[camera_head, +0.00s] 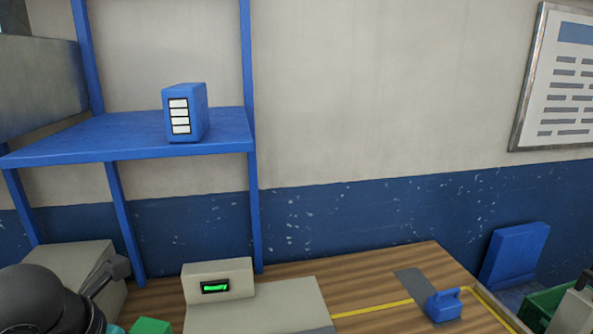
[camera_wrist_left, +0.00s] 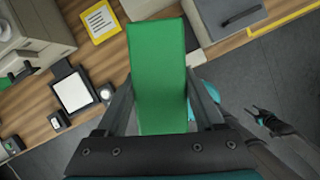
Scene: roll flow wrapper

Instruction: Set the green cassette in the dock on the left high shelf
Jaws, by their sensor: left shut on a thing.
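The green cassette (camera_wrist_left: 159,65) is held between the two fingers of my left gripper (camera_wrist_left: 160,100) in the left wrist view. Only a green corner of it (camera_head: 151,326) shows at the bottom edge of the head view, low and in front of the shelf. The blue high shelf (camera_head: 75,145) is at the upper left. A blue box (camera_head: 194,112) with white panels on its front stands upright at its right end. I cannot make out a separate dock there. My right gripper (camera_wrist_left: 265,112) appears small at the right of the wrist view, with its fingers apart and empty.
Blue shelf posts (camera_head: 250,200) rise at the shelf's edges. Below is a wooden bench (camera_head: 375,265) with a grey machine (camera_head: 217,280) with a green-lit display and a blue handled object (camera_head: 443,304). The left part of the shelf is bare.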

